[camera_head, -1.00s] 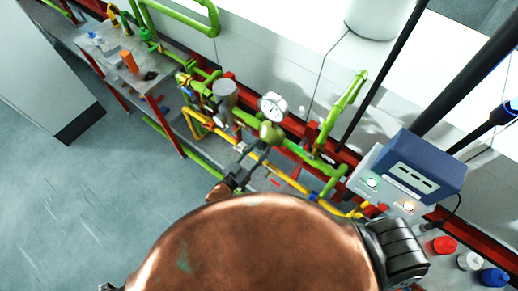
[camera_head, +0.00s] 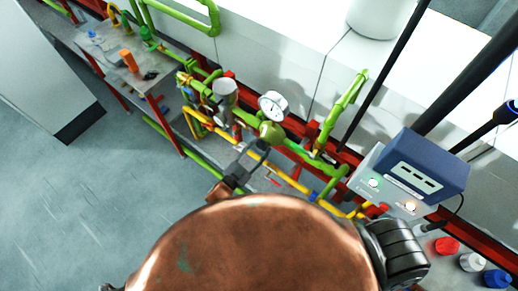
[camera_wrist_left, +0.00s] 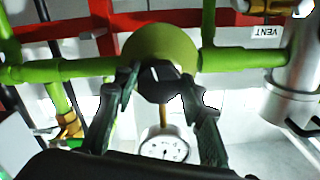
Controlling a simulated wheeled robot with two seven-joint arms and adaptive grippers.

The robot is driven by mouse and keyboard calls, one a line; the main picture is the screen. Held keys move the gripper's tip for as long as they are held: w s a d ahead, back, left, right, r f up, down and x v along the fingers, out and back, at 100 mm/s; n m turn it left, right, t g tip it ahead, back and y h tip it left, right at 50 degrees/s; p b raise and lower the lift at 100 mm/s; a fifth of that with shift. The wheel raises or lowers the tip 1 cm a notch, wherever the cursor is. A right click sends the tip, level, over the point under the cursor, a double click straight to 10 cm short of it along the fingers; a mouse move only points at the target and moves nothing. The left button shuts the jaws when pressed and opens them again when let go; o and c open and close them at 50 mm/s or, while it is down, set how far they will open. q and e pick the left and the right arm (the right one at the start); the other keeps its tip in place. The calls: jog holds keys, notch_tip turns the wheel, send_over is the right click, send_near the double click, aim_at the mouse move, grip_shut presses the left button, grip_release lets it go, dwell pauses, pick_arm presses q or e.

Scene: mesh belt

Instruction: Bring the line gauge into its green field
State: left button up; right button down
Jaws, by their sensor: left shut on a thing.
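The line gauge (camera_head: 273,105) is a round white dial with a dark needle, standing on the green pipe run. It also shows in the left wrist view (camera_wrist_left: 164,146), below the valve. Its green field is too small to make out. The round olive-green valve body (camera_head: 271,131) sits in the pipe just below the gauge; it is large in the left wrist view (camera_wrist_left: 160,43). My left gripper (camera_head: 260,149) is at this valve, its fingers shut on the dark valve knob (camera_wrist_left: 160,84). My right gripper is not in view.
A blue-and-grey box (camera_head: 412,170) with lit buttons stands at the right. Red, white and blue caps (camera_head: 471,261) lie below it. Yellow and green pipes and red rails surround the valve. A steel table (camera_head: 120,60) stands at the upper left. The floor at the left is clear.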

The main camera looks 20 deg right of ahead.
pick_arm(q)
jog(key=shift+m, duration=0.4)
jog(key=o, duration=1)
jog(key=shift+d, duration=0.1)
jog(key=shift+o, duration=0.9)
jog(key=v, duration=1.2)
